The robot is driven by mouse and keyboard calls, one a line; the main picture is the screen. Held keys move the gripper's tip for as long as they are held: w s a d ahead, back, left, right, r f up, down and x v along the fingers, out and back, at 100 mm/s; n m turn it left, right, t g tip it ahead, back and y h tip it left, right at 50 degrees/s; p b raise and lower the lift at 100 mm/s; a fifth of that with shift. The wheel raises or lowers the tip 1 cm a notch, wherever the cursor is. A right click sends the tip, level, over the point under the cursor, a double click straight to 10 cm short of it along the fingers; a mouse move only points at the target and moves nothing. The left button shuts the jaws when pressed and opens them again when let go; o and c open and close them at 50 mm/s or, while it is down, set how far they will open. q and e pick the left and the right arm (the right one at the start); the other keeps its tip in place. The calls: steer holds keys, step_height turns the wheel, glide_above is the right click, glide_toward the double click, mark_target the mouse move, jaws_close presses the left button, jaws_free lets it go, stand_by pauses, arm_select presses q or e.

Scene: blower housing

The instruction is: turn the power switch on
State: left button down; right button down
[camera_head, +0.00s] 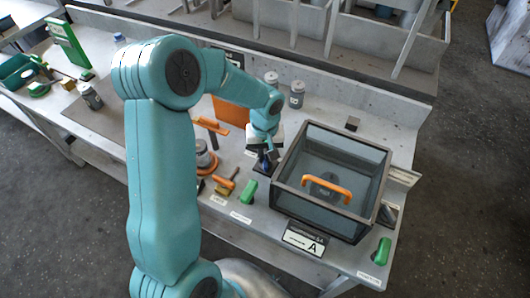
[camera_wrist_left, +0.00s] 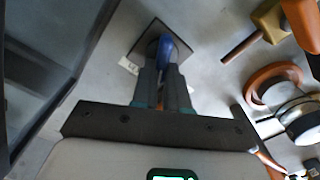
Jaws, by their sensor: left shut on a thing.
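The power switch looks to be the blue lever (camera_head: 264,161) on a small dark square plate, left of the clear-walled box. In the left wrist view the blue lever (camera_wrist_left: 176,52) stands up from its dark plate (camera_wrist_left: 146,42). My left gripper (camera_head: 266,150) reaches down to it from above. Which way the lever is set cannot be told. My right gripper is not in view.
A dark-framed clear box (camera_head: 283,186) with an orange handle (camera_head: 327,186) inside stands close on the right. Green handles (camera_head: 248,192) and (camera_head: 382,250) are near the bench front. An orange ring (camera_wrist_left: 270,82) and yellow-and-orange tool (camera_wrist_left: 268,22) lie left of the lever.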

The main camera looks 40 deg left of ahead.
arm_select(q)
steer(key=shift+m, duration=0.3)
steer(key=shift+w+d+m+b, duration=0.15)
steer(key=shift+m+b, duration=0.2)
steer(key=shift+m, duration=0.55)
steer(key=m, duration=0.2)
steer(key=shift+d+m, duration=0.15)
steer(key=shift+m, duration=0.25)
steer(key=m, duration=0.3)
steer(key=shift+d+r+b, duration=0.1)
steer(key=shift+d+b, duration=0.05)
steer(key=shift+b, duration=0.2)
steer(key=shift+d+m, duration=0.15)
steer(key=shift+m, duration=1.55)
steer(key=shift+w, duration=0.1)
steer(key=c, duration=1.1)
jaws_free()
steer(key=shift+c, duration=0.2)
steer(key=shift+r, duration=0.1)
